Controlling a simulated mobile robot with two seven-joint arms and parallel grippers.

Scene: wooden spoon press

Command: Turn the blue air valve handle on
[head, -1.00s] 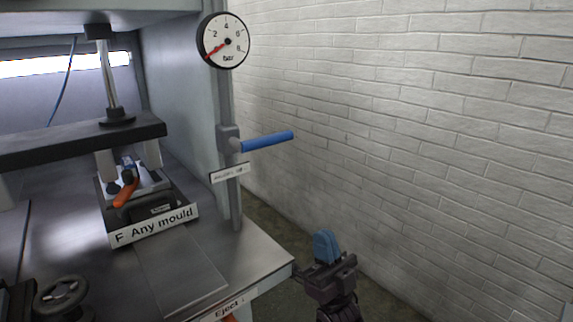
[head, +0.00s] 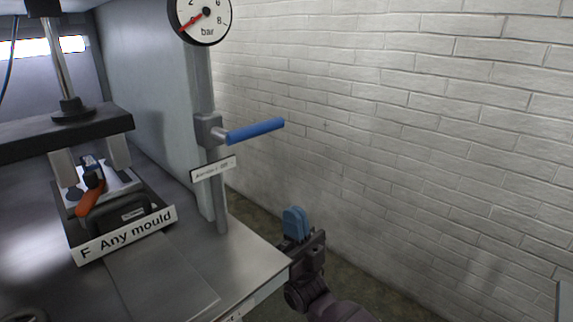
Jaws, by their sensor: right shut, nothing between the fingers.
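The blue valve handle (head: 255,131) sticks out to the right from a grey valve body (head: 210,129) on the vertical pipe. It lies roughly level, with its free end tilted slightly up. A small label plate (head: 213,169) is fixed below it. The round pressure gauge (head: 204,14) is above, its top cut off, with the red needle pointing to the lower left. My right gripper (head: 293,212) has blue fingertips pointing up and is shut and empty. It is below and a little right of the handle, apart from it, near the table corner. My left gripper is not in view.
A mould (head: 115,213) with an orange handle and the sign "F Any mould" sits under the press plate (head: 70,133) at left. The metal table (head: 205,265) has its edge close to my right gripper. The white brick wall (head: 420,110) bounds the right side.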

